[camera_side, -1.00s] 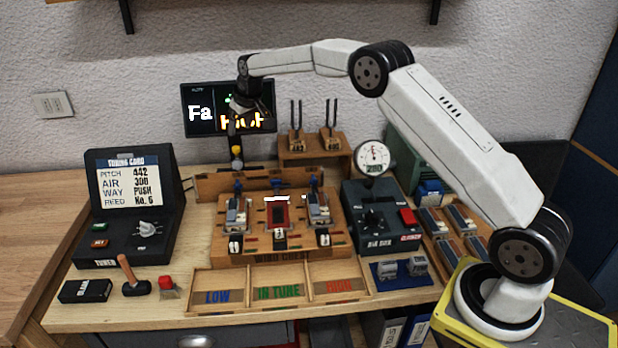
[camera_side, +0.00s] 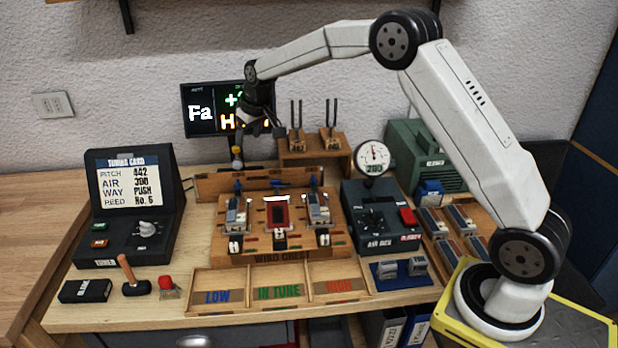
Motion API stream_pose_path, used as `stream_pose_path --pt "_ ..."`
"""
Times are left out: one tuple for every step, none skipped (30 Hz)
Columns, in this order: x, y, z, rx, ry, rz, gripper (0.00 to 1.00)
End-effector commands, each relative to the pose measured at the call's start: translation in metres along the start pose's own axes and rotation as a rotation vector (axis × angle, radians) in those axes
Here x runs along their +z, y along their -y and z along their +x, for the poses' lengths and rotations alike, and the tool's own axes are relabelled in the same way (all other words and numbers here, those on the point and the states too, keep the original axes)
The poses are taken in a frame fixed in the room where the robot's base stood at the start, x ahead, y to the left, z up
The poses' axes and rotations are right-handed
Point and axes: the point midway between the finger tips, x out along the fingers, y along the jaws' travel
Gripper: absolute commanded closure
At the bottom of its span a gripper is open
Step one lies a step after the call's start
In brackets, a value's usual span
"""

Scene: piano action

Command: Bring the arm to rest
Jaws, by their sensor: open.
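My gripper (camera_side: 262,128) hangs in the air above the back of the bench, in front of the dark screen. It is empty and clear of everything below it; its fingers are small and dark in this view. My white arm reaches to it from the base at the right. The screen (camera_side: 202,113) reads "Fa" and is partly hidden by my gripper. The wooden wind chest (camera_side: 262,256) stands below, with a red reed plate (camera_side: 277,214) in its middle and several small levers.
A tuner (camera_side: 125,255) with a tuning card stands at the left. The air box (camera_side: 375,215) with a gauge (camera_side: 373,156) is right of the chest. Two tuning forks (camera_side: 332,125) stand on a wooden shelf (camera_side: 315,152). A sorting tray (camera_side: 250,291) lies in front.

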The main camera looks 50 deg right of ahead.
Motion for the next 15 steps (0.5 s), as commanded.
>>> stream_pose_path --pt "0.009 0.004 -0.004 0.0 0.004 -0.001 0.31" --pt "0.015 0.006 -0.006 0.0 0.008 0.0 0.31" --pt "0.022 0.008 -0.008 0.0 0.011 0.001 0.31" --pt "0.028 0.01 -0.009 0.0 0.014 0.001 0.31" --pt "0.034 0.012 -0.011 0.0 0.017 0.002 0.31" --pt "0.043 0.015 -0.013 0.0 0.021 0.002 0.31" --pt "0.049 0.016 -0.014 0.001 0.024 0.002 0.31" --pt "0.055 0.018 -0.016 0.001 0.027 0.002 0.31" --pt "0.064 0.021 -0.018 0.001 0.031 0.001 0.31" --pt "0.07 0.023 -0.019 0.001 0.034 0.001 0.31" --pt "0.077 0.025 -0.021 0.001 0.037 0.001 0.31" --pt "0.086 0.027 -0.023 0.001 0.04 0.001 0.31" --pt "0.093 0.028 -0.024 0.001 0.044 0.001 0.31" --pt "0.101 0.03 -0.026 0.001 0.047 0.002 0.31" --pt "0.11 0.032 -0.028 0.002 0.049 0.002 0.31"
